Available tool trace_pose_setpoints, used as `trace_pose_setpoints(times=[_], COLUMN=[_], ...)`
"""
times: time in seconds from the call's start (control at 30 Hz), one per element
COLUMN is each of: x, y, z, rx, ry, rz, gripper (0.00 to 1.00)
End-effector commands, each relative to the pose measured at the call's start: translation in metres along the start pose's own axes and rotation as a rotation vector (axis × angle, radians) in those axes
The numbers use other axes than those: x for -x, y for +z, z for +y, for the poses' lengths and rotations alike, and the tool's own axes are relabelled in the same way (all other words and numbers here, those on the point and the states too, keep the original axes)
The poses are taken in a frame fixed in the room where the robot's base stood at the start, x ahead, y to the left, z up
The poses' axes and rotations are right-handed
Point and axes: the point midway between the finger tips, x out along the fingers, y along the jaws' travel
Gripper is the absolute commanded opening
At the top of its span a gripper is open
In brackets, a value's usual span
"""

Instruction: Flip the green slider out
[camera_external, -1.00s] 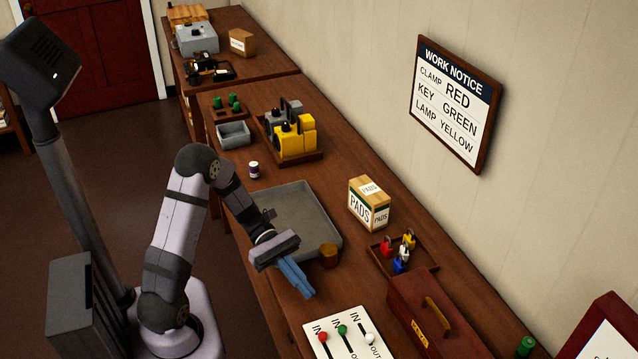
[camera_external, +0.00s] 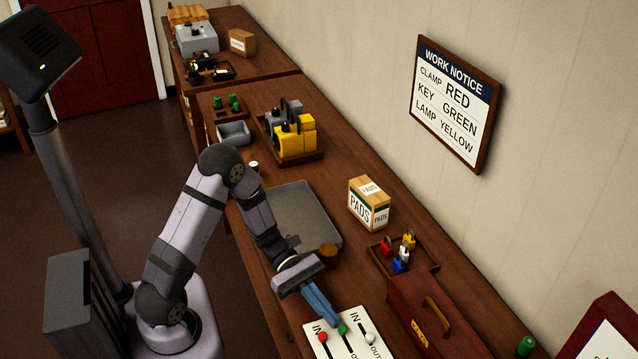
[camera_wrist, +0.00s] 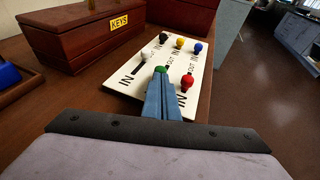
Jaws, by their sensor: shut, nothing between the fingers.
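The green slider (camera_external: 343,329) has a round green knob at the IN end of its slot on a white panel (camera_external: 351,318).
The wrist view also shows black, yellow and blue knobs farther along the panel. A red-brown KEYS box (camera_external: 432,316) stands right of the panel.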

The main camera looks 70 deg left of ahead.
Motion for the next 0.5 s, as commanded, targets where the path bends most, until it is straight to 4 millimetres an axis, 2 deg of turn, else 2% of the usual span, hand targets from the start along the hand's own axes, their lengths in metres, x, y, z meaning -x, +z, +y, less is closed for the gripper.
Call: trace_pose_setpoints(times=[0.17, 0.4, 0.5], x=[-0.003, -0.036, -0.044], y=[0.001, 0.012, 0.014], z=[-0.001, -0.012, -0.015], rx=[0.0, 0.0, 0.0], ry=[-0.002, -0.004, -0.002], rz=[-0.001, -0.002, -0.001], gripper=[0.0, 0.0, 0.0])
